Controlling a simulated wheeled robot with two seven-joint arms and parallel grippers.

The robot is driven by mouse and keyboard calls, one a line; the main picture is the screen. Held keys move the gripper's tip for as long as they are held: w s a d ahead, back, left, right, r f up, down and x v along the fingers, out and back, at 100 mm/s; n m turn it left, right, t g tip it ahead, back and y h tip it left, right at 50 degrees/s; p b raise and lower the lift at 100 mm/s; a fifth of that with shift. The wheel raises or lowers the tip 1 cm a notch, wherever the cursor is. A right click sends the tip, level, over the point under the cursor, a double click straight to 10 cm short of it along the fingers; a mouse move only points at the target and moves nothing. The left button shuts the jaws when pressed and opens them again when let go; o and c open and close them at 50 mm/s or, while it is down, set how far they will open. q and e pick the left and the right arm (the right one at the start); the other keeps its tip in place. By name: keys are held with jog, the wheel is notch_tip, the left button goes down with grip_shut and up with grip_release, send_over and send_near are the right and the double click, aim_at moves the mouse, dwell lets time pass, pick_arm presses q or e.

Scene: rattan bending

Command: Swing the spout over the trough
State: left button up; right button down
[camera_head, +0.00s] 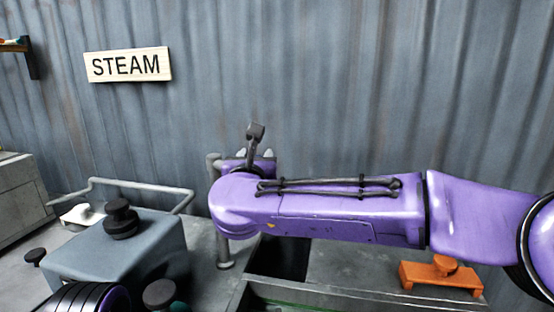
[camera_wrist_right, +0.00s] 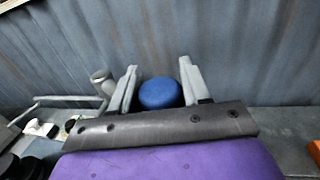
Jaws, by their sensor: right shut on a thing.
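A grey metal pipe post (camera_head: 223,250), which looks like part of the spout, stands behind my right arm; its upper end also shows in the wrist view (camera_wrist_right: 103,80). A blue rounded knob (camera_wrist_right: 160,93) sits between the fingers of my right gripper (camera_wrist_right: 158,82), which is shut on it. In the head view my right gripper (camera_head: 262,156) is mostly hidden behind its purple arm. How the knob joins the pipe is hidden. The trough (camera_head: 350,293) is a grey-walled container with a dark inside, below my right forearm, partly covered by it. My left gripper is not in view.
A blue-grey box (camera_head: 120,255) with a black knob (camera_head: 122,218) stands at left, with a bent pipe rail (camera_head: 135,186) behind it. An orange block (camera_head: 440,275) lies at right. A corrugated wall with a STEAM sign (camera_head: 129,66) closes the back.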

jog(key=shift+s+a+m+h, duration=1)
jog(key=shift+a+h, duration=0.15)
jog(key=shift+h, duration=0.35)
jog(key=c, duration=0.6)
grip_release()
jog(key=shift+b+v, duration=2.15)
jog(key=shift+v, duration=3.05)
jog(key=shift+a+r, duration=0.1)
jog(key=shift+r, duration=0.1)
